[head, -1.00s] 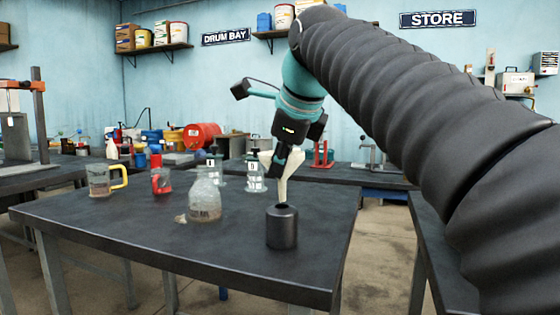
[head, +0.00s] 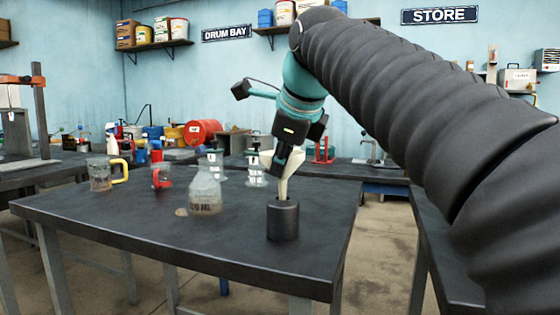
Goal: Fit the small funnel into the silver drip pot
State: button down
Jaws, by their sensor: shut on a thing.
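The silver drip pot (head: 283,222) is a dark grey metal cylinder standing upright near the front right of the table. The small funnel (head: 283,184) is cream-coloured, with a wide cone at the top and a narrow spout pointing down. My gripper (head: 280,163) is shut on the funnel at its upper part, directly above the pot. The spout's lower end reaches the pot's mouth; its tip is hidden, so I cannot tell how deep it sits. The gripper covers part of the cone.
On the dark table (head: 130,215) stand a clear conical flask (head: 205,192), a jug with a yellow handle (head: 102,175), a small vessel with a red handle (head: 161,176) and two clear bottles (head: 256,167) behind. The table's right edge is close to the pot.

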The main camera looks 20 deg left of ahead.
jog(key=shift+f+b, duration=1.35)
jog(key=shift+f, duration=0.45)
jog(key=shift+f, duration=0.15)
jog(key=c, duration=1.2)
grip_release()
jog(key=v, duration=1.2)
